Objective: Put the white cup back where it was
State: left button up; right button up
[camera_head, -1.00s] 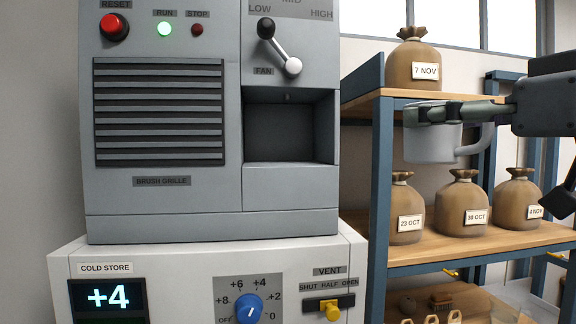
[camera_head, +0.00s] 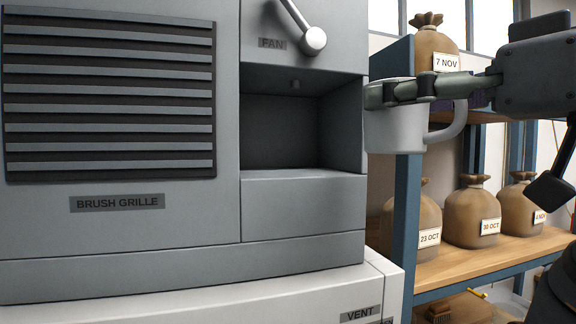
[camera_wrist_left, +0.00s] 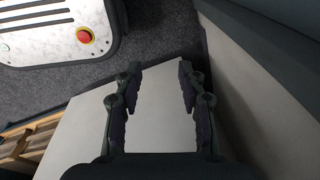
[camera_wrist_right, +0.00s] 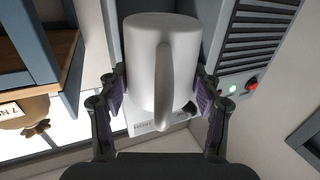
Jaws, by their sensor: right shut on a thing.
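The white cup (camera_head: 394,133) is in my right gripper (camera_head: 376,94), held upright in the air by its upper part. In the head view the cup is just right of the grey machine's recess (camera_head: 290,130), and its handle points right. In the right wrist view the cup (camera_wrist_right: 150,50) sits between the two fingers of the right gripper (camera_wrist_right: 160,92), with the handle towards the camera. The recess looks empty. My left gripper (camera_wrist_left: 154,75) shows only in the left wrist view, with its fingers apart and nothing between them.
The grey machine with a brush grille (camera_head: 110,100) stands on the white cold store (camera_head: 250,296). A shelf with a blue post (camera_head: 407,215) is at the right. It bears several tied sacks, such as the 30 OCT sack (camera_head: 470,215). A fan lever (camera_head: 312,40) hangs above the recess.

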jog(key=p+x, duration=0.1)
jog(key=x, duration=0.3)
jog(key=shift+s+r+p, duration=0.1)
jog(key=shift+r+p, duration=0.1)
jog(key=shift+p, duration=0.1)
jog(key=x, duration=1)
jog(key=shift+w+a+f+p, duration=0.1)
jog(key=shift+w+a+p, duration=0.15)
jog(key=shift+p, duration=0.1)
jog(key=shift+x, duration=0.9)
notch_tip(320, 180, down, 4)
jog(key=b, duration=0.2)
jog(key=shift+w+a+b, duration=0.1)
jog(key=shift+a+b, duration=0.05)
jog(key=shift+b, duration=0.25)
jog(key=shift+w, duration=0.15)
jog(key=o, duration=0.9)
pick_arm(q)
jog(key=shift+s+d, duration=0.5)
jog(key=shift+d, duration=0.05)
pick_arm(e)
jog(key=shift+o, duration=0.2)
